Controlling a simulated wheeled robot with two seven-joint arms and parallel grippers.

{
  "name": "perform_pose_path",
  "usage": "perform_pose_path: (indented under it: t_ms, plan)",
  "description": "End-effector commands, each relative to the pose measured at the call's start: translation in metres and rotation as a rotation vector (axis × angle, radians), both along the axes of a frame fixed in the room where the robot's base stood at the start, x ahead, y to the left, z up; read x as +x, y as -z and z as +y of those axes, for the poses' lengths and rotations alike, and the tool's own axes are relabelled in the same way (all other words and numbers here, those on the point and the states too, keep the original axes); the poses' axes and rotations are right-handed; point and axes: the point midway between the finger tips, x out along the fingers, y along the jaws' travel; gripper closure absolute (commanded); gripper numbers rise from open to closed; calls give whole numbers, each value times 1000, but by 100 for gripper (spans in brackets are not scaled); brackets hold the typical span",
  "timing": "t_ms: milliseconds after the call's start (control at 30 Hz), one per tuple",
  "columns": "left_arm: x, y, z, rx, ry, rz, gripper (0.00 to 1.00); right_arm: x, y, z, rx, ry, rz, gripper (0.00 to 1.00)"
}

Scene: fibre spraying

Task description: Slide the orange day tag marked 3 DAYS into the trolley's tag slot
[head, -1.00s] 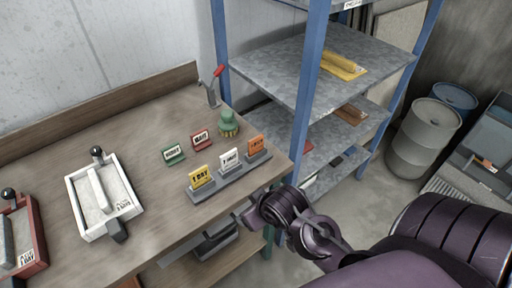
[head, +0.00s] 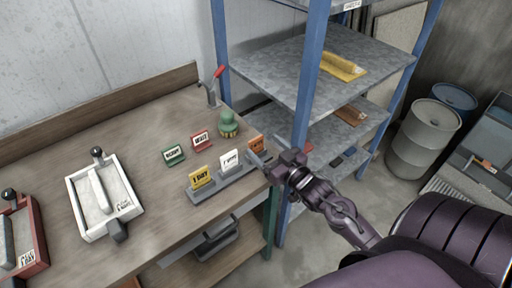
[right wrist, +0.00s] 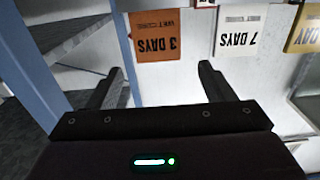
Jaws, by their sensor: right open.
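The orange day tag (head: 255,144) stands at the right end of a grey tag holder on the bench. In the right wrist view the tag (right wrist: 158,36) shows upside down and reads 3 DAYS. My right gripper (head: 263,163) is open and empty, close to the tag from the right. In the right wrist view its fingertips (right wrist: 161,72) are apart, with the tag ahead, lined up with the gap between them. A blue-grey unit at the right edge may be the trolley (head: 492,135); I cannot make out its tag slot. My left gripper is out of view.
White (head: 230,161) and yellow (head: 201,177) tags stand left of the orange one in the holder (head: 205,192). Green and red cards and a green object (head: 228,125) stand behind. A blue shelf post (head: 306,90) rises close to my right gripper. Drums (head: 424,135) stand farther right.

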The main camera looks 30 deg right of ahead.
Motion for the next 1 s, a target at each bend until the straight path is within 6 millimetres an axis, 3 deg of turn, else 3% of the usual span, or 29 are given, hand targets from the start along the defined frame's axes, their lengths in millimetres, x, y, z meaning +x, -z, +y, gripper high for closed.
perform_pose_path:
  t_ms: [500, 867, 1000]
  plan:
    - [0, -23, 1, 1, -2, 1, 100, 61, -2, 3, -1, 0, -1, 25]
    - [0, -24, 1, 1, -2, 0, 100, 70, 1, 4, -2, 0, 2, 25]
    - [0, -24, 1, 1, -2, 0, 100, 70, 1, 4, -2, 0, 2, 43]
